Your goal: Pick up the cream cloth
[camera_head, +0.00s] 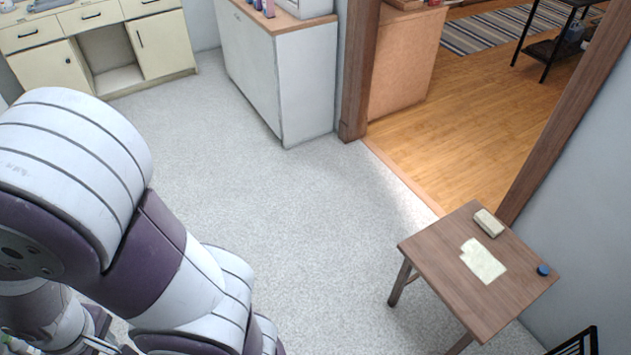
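A flat, pale cream cloth (483,259) with an uneven outline lies on a small brown wooden table (449,255) at the lower right. It is near the middle of the tabletop. My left arm fills the lower left of the view, well apart from the table. I cannot make out the fingers of either gripper, and my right arm does not show.
A cream block-like item (489,223) and a small blue round object (543,270) are also on the table. A black frame (578,345) stands at the bottom right. A white cabinet (270,85) stands at the back. The grey floor (300,215) between is clear.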

